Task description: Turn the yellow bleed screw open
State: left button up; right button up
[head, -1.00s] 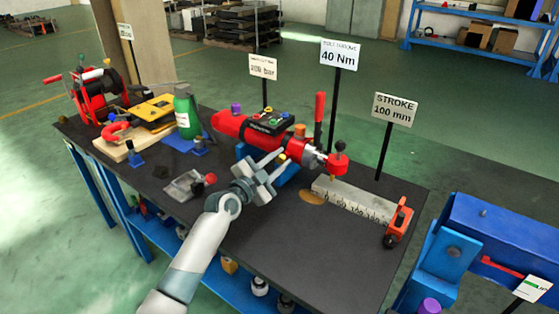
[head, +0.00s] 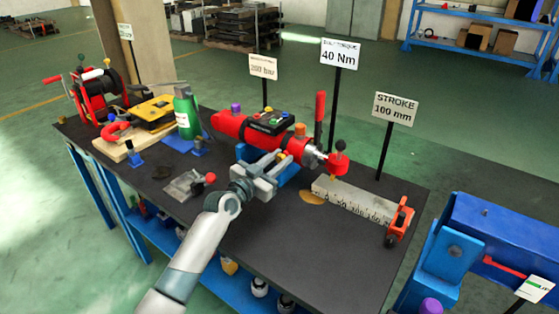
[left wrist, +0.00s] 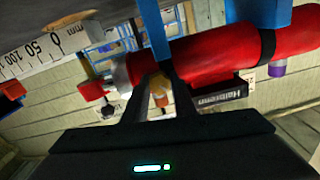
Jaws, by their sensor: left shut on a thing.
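The red hydraulic cylinder (head: 258,134) lies on a blue cradle (head: 284,176) at the middle of the dark bench. It also shows in the left wrist view (left wrist: 215,57). My left gripper (head: 283,165) is at the near side of the cylinder, its fingers closed together. In the left wrist view the yellow bleed screw (left wrist: 158,90) shows between the fingers, against the cylinder. My left gripper is shut on this screw. In the head view the fingers mostly hide the screw, and how far it is turned cannot be told. My right gripper is in neither view.
A steel ruler (head: 355,202) and an orange clamp-like part (head: 398,222) lie to the right. A grey part with a red knob (head: 188,184) lies left of my gripper. A green bottle (head: 186,112) and sign posts stand behind. The bench's front right is clear.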

pick_arm(q)
jog(key=n, duration=0.4)
jog(key=shift+n, duration=0.3)
jog(key=n, duration=0.2)
jog(key=shift+n+p, duration=0.4)
jog(key=n, duration=0.4)
jog(key=shift+p, duration=0.4)
jog(key=shift+f+n, duration=0.1)
jog(key=shift+n, duration=0.8)
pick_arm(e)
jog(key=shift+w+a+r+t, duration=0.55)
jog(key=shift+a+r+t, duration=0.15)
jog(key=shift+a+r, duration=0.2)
pick_arm(q)
jog(key=shift+a, duration=0.1)
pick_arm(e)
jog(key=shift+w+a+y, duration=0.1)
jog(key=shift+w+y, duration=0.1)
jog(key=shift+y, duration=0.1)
pick_arm(q)
jog(key=o, duration=1)
jog(key=shift+o, duration=0.2)
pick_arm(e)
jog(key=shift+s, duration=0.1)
pick_arm(q)
jog(key=shift+f, duration=0.15)
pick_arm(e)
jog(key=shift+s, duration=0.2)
